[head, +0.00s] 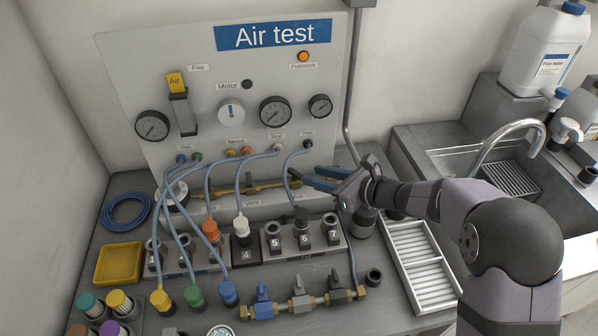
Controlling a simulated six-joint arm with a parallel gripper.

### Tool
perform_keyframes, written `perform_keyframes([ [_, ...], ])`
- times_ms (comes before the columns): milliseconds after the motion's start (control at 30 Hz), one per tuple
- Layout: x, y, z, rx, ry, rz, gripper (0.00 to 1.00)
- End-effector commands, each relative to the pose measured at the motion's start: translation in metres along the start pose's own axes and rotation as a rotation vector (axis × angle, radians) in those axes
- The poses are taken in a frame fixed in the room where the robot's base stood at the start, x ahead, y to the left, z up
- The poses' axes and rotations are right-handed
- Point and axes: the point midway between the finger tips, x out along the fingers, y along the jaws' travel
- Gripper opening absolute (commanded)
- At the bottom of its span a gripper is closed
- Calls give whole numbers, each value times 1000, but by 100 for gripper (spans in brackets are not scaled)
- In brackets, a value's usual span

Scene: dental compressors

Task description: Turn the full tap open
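A brass pipe with small taps (252,189) runs along the foot of the white test panel. A dark tap handle (293,177) stands at its right end, above a small label that may read "Full"; the print is too small to be sure. My gripper (305,177) comes in from the right with its two blue fingers apart. The fingertips are just right of this handle, close to it. I cannot tell whether they touch it or which way the handle is turned. Nothing shows between the fingers.
Blue hoses (240,172) hang from the panel left of my gripper. A numbered block (290,240) with black fittings stands below it. A front pipe with a blue tap (263,300) and two grey taps lies nearer. A sink (510,180) and white drain rack (418,262) are right.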

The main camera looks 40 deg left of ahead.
Motion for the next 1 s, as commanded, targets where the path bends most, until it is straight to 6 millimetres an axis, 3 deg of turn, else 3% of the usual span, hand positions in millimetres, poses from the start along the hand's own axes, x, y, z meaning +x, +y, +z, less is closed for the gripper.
perform_keyframes([
  [600,63,1,1,-3,2,2,30],
  [1000,72,1,0,-2,2,1,30],
])
